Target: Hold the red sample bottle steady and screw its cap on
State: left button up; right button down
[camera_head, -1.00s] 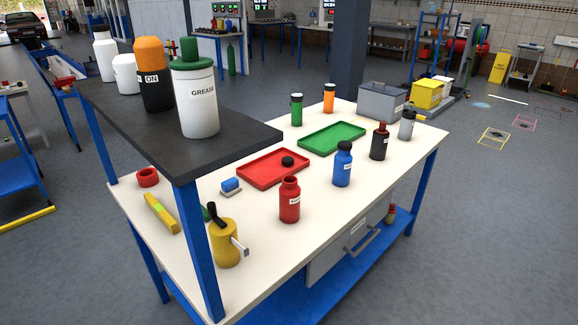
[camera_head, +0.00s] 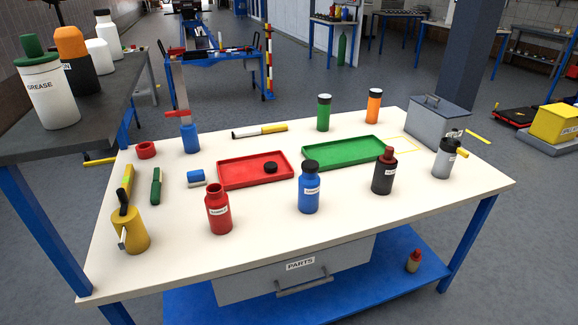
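The red sample bottle (camera_head: 218,209) stands upright and open at the top near the front left of the white table (camera_head: 330,234). A small black cap (camera_head: 270,168) lies in the red tray (camera_head: 232,183) behind it, apart from the bottle. That this cap belongs to the red bottle cannot be told for certain. Neither of my grippers is in view.
A blue bottle (camera_head: 309,187), a dark bottle (camera_head: 384,173) and a grey bottle (camera_head: 444,160) stand to the right. The green tray (camera_head: 343,152) lies behind. A yellow oil can (camera_head: 131,231) and a raised dark shelf (camera_head: 95,108) are at left. The front middle is clear.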

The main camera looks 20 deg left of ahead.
aim_at(217, 202)
jog(key=i+l+u, duration=0.15)
jog(key=l, duration=0.55)
jog(key=l+u, duration=0.15)
jog(key=l, duration=0.55)
